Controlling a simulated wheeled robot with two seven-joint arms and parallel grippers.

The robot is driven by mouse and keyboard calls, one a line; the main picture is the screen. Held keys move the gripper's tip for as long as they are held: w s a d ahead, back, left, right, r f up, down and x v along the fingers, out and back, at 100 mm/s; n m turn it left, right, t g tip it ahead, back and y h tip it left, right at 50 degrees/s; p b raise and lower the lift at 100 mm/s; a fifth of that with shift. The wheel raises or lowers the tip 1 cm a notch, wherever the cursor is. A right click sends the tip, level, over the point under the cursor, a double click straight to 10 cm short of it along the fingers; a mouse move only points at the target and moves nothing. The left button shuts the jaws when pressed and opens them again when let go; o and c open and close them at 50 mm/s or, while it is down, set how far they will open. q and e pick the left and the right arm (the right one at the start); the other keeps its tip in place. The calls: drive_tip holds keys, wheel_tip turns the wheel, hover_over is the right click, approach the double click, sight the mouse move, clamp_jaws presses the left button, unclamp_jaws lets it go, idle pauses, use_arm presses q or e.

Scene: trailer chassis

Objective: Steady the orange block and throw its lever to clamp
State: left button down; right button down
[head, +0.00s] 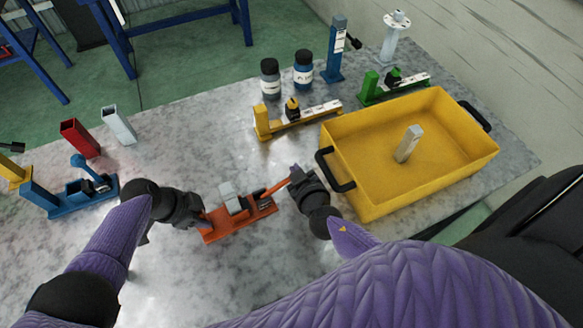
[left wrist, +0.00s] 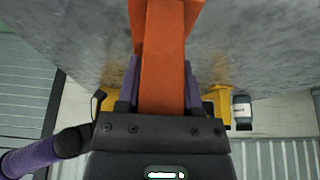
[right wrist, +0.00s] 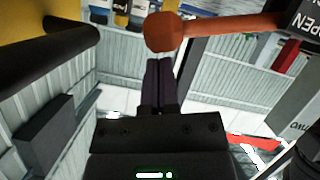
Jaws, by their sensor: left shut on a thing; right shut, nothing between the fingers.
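The orange block (head: 240,226) lies on the grey table in front of me, with a pale grey piece (head: 229,198) standing at its middle. Its orange lever (head: 279,187) reaches out to the right, and its knob (right wrist: 163,32) shows in the right wrist view. My left gripper (head: 203,214) is shut on the block's left end; the left wrist view shows the orange upright (left wrist: 163,75) between its fingers. My right gripper (head: 295,177) is shut and empty at the lever's outer end. Its fingertips (right wrist: 159,64) are close to the knob; I cannot tell whether they touch.
A yellow tray (head: 373,201) with a pale bar (head: 408,143) inside stands right of my right gripper. Yellow (head: 262,122), green (head: 371,90) and blue (head: 70,205) clamp blocks stand around. Two bottles (head: 270,78) stand at the back. The table's middle is clear.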

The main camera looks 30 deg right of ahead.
drive_tip(key=shift+w+a+r, duration=0.15)
drive_tip(key=shift+r, duration=1)
drive_tip(key=w+r+v, duration=0.1)
drive_tip(key=r+v, duration=0.1)
drive_tip(key=v, duration=0.8)
drive_tip(key=shift+s+a+r, duration=0.2)
drive_tip(key=shift+s+r, duration=0.1)
drive_tip(key=shift+s, duration=0.1)
use_arm(q)
unclamp_jaws()
drive_tip(key=p+v, duration=0.7)
drive_tip(key=v, duration=0.1)
use_arm(e)
wheel_tip(320, 180, up, 7)
